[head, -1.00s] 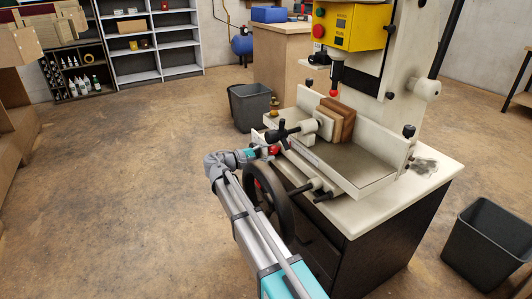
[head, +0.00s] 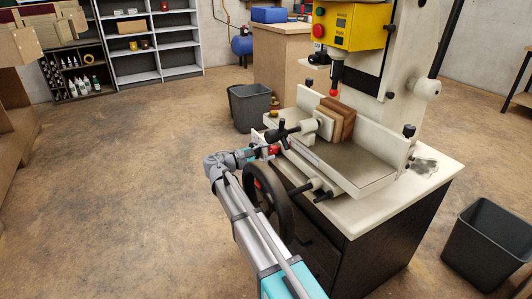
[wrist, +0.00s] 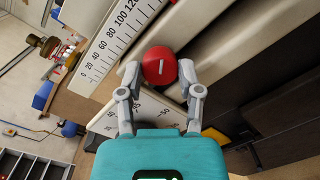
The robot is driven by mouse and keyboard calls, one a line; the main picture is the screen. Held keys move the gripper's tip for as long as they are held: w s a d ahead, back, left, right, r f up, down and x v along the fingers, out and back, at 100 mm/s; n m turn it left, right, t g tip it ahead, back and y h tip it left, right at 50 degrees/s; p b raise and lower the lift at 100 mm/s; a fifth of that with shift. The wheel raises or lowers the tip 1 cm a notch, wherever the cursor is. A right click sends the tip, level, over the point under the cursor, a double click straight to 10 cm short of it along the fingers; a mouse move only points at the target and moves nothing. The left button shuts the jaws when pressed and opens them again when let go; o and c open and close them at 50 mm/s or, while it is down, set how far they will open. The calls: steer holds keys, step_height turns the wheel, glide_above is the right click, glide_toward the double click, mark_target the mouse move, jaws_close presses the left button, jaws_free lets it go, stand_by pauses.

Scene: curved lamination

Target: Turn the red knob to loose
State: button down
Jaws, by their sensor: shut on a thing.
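The red knob (wrist: 160,67) is round with a pale line on its face, and sits in the middle of the wrist view. My gripper (wrist: 159,78) has a finger on each side of it and is shut on it. In the head view the red knob (head: 274,149) shows small and partly covered at the front left of the machine, with my gripper (head: 262,152) at it. The pale line stands nearly upright in the wrist view, leaning slightly right at the top.
A black handwheel (head: 272,197) stands close to my arm. The white machine table (head: 350,168) holds a clamp and wooden blocks (head: 337,118). A yellow control box (head: 352,27) is above. Grey bins (head: 250,106) stand on the floor; the floor at left is open.

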steer(key=shift+c, duration=1.3)
jaws_free()
steer(key=shift+d, duration=0.1)
steer(key=shift+a, duration=0.2)
steer(key=v, duration=0.7)
steer(key=shift+s, duration=0.15)
